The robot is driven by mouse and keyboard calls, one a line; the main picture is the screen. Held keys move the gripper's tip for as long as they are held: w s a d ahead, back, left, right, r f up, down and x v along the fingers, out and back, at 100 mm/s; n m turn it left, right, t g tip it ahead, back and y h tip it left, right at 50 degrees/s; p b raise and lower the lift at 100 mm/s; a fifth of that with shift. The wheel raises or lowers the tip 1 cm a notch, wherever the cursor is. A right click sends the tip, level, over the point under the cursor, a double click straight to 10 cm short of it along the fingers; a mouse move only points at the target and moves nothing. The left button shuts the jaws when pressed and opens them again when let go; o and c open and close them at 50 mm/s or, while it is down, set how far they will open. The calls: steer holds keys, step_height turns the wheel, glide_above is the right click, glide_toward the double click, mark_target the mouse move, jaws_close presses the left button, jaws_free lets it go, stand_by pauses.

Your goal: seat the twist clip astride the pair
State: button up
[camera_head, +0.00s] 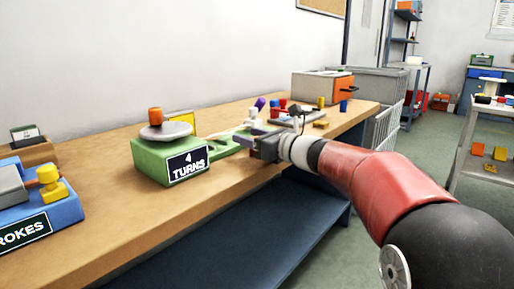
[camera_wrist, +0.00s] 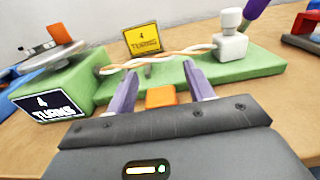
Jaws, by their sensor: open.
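The twisted pair (camera_wrist: 160,56), reddish and cream strands, runs above a green base (camera_wrist: 255,65) from the turntable side to a white post (camera_wrist: 230,40). A small orange block (camera_wrist: 161,97), perhaps the twist clip, shows between my fingers in the wrist view; its underside is hidden. My gripper (camera_wrist: 160,70) is open, its two purple fingers apart and pointing toward the pair. I cannot tell whether they touch the block. In the head view my gripper (camera_head: 242,137) is low beside the green base, and the block cannot be made out.
A green box (camera_head: 160,160) with a "4 TURNS" label carries a grey turntable (camera_head: 166,130) with an orange knob (camera_head: 155,115). A yellow sign (camera_wrist: 142,39) stands behind the pair. A blue fixture (camera_head: 60,208) is at left. The bench front (camera_head: 110,235) is clear.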

steer(key=c, duration=1.1)
